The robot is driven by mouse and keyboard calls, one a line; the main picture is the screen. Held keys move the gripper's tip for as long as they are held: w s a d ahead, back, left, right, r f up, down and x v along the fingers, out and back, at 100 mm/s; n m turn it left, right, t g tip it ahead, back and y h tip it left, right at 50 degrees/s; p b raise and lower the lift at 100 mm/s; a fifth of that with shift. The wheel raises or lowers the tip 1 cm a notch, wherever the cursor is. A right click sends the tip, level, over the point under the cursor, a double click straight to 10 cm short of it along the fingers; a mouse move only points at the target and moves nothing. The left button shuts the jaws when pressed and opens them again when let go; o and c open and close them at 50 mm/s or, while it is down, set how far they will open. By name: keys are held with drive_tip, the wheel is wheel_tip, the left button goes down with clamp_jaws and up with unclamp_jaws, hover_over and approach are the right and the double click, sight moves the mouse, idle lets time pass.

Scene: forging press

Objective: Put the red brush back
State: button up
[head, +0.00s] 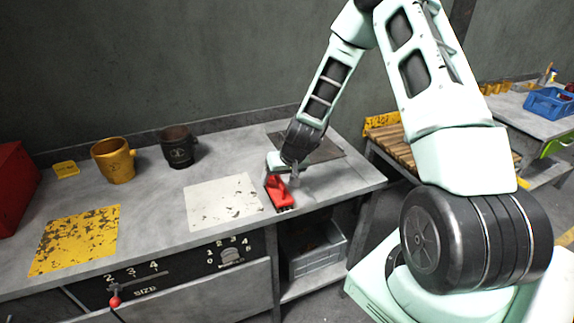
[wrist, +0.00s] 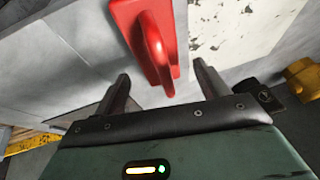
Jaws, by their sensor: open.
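The red brush (head: 279,191) lies on the grey bench top, just right of a pale worn square (head: 223,201) and near the front edge. Its dark bristles show at its front end. My gripper (head: 286,168) is close to the brush's far end. In the wrist view the red brush (wrist: 147,33) reaches down the picture, and its raised handle end lies between my two spread fingers (wrist: 161,75). The fingers are open, with gaps on both sides of the handle. I cannot tell the exact height of the fingers over the bench.
A yellow mug (head: 113,161) and a dark mug (head: 178,149) stand at the back. A worn yellow square (head: 77,241) lies at the left, near a red box (head: 15,187). A dark plate (head: 321,151) lies behind my gripper. A red-knobbed lever (head: 115,301) sticks out below the bench edge.

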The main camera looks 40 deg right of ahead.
drive_tip(key=b+v, duration=0.2)
drive_tip(key=v, duration=0.7)
drive_tip(key=s+a+r+n+g+y, duration=0.1)
drive_tip(key=s+a+r+n, duration=0.15)
drive_tip(key=a, duration=0.45)
drive_tip(key=s+a+r+n+g, duration=0.1)
drive_tip(key=s+a+r+n, duration=0.1)
drive_tip(key=s+a, duration=0.35)
drive_tip(key=s+a+r+n+g+y, duration=0.1)
drive_tip(key=s+a+r+n, duration=0.1)
drive_tip(key=a, duration=0.7)
drive_tip(key=s+a+r+n+g+h, duration=0.1)
drive_tip(key=s+a+r+n, duration=0.1)
drive_tip(key=s, duration=0.6)
drive_tip(key=s+a+r+n+g+h, duration=0.1)
drive_tip(key=s+a+r+n, duration=0.1)
drive_tip(key=s, duration=0.6)
drive_tip(key=shift+s+a+r+n, duration=0.25)
drive_tip(key=shift+s+a+n, duration=0.15)
drive_tip(key=shift+a, duration=0.65)
